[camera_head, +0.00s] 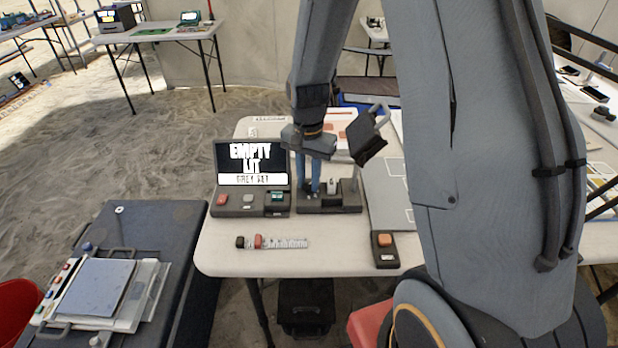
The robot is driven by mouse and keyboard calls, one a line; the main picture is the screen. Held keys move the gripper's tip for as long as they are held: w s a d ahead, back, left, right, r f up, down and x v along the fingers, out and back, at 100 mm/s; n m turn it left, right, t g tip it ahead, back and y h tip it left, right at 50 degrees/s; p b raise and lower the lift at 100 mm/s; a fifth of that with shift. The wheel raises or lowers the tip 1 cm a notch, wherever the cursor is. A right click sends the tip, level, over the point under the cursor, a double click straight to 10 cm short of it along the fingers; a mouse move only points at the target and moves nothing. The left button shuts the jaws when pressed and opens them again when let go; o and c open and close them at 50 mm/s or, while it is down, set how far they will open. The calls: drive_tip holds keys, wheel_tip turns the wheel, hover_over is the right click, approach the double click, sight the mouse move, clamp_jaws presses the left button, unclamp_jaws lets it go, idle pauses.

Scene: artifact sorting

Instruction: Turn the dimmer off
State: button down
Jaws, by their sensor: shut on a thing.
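My gripper (309,186) points down with its blue fingers close together at the left part of a dark control box (328,207) on the white table. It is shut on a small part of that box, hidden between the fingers. The box also bears a pale knob (333,186) and an upright post at its right end. I cannot tell for certain which control is the dimmer. A strip with a scale (285,242) and a red slider (259,241) lies nearer the front edge. A screen (251,163) left of the box reads "EMPTY LIT" above "GREY SET".
A button panel (250,204) stands below the screen. A small box with an orange button (385,249) sits at the front right. A grey panel (388,194) lies right of the control box. My arm covers the right side. A dark case (160,225) stands left of the table.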

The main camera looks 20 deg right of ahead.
sight(309, 184)
drive_tip(key=n+p, duration=0.1)
drive_tip(key=n, duration=0.3)
drive_tip(key=shift+r+p, duration=0.1)
drive_tip(key=shift+p, duration=0.25)
drive_tip(key=shift+n+p, duration=0.55)
drive_tip(key=shift+n, duration=1.45)
drive_tip(key=shift+w, duration=0.1)
drive_tip(key=c, duration=1.5)
unclamp_jaws()
drive_tip(key=shift+c, duration=0.2)
drive_tip(key=shift+r+b, duration=0.55)
drive_tip(key=shift+r, duration=3.3)
